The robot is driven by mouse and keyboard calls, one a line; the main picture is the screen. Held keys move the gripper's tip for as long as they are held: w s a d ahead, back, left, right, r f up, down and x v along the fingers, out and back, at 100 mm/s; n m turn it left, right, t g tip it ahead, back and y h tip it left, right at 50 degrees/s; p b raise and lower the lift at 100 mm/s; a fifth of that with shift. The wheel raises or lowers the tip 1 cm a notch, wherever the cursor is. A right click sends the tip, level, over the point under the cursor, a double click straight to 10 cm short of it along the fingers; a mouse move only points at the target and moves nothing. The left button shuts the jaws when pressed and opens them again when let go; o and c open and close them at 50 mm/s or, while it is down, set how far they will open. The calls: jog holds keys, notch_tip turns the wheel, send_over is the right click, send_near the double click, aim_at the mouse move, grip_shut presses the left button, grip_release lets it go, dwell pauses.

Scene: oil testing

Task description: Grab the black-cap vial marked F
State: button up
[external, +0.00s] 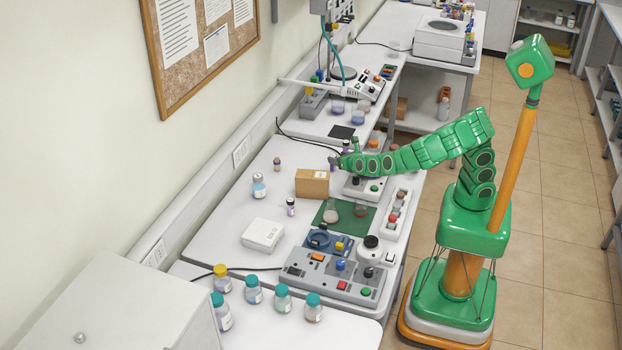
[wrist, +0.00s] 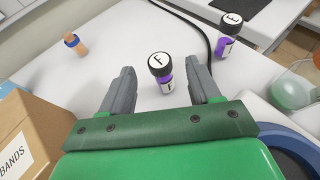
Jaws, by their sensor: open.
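The black-cap vial marked F (wrist: 165,86) stands upright on the white bench in the wrist view. It has a white disc with an F on its cap and purple contents. My gripper (wrist: 160,84) is open, its two grey fingers on either side of the vial, with the vial around the fingertips and a gap showing on each side. A second black-cap vial (wrist: 226,48) stands farther off to the right; its letter looks like E but is hard to read. In the external view my gripper (external: 340,162) is low over the bench, and the F vial is hard to make out there.
A cardboard box (wrist: 30,135) marked BANDS stands close on the left. A small orange vial with a blue band (wrist: 76,45) is at the upper left. A black cable (wrist: 196,28) runs behind the F vial. A round flask (wrist: 291,92) stands to the right.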

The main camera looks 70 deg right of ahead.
jog(key=shift+x, duration=1.55)
jog(key=c, duration=1.1)
